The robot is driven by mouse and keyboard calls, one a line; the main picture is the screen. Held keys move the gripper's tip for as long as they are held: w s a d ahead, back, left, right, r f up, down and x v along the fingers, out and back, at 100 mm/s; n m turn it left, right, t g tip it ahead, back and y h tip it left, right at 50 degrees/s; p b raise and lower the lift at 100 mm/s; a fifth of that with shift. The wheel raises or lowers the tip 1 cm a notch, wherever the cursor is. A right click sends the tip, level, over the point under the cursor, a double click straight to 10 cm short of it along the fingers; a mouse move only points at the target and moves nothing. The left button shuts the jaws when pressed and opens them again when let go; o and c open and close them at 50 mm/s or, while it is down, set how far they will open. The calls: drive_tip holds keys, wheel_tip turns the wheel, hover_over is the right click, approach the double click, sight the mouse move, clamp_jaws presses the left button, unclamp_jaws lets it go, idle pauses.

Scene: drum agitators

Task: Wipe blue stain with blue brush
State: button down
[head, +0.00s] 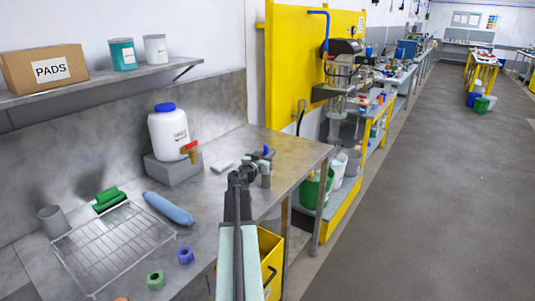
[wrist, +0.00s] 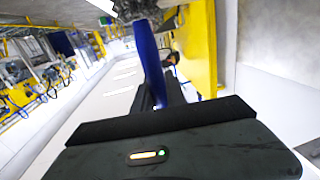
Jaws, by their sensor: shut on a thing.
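My gripper (head: 257,164) is at the right part of the steel bench in the head view, above its top. It is shut on a blue thing, probably the blue brush (head: 267,151), of which only a small blue part shows there. In the wrist view a long blue handle (wrist: 150,55) rises from the dark jaws, with a dark, rough tuft (wrist: 135,9) at its far end. I cannot make out a blue stain in either view; my arm covers part of the bench.
On the steel bench (head: 215,190) stand a wire rack (head: 113,245), a blue rounded object (head: 168,208), a green brush-like object (head: 109,200), a grey cup (head: 52,220), a blue nut (head: 185,256), a green nut (head: 155,279) and a white jug (head: 168,133) on a grey block. A yellow bin (head: 270,260) stands below.

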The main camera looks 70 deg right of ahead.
wheel_tip(320, 180, up, 6)
drive_tip(key=p, duration=0.6)
wheel_tip(320, 180, up, 3)
drive_tip(key=p, duration=0.3)
idle(0.3)
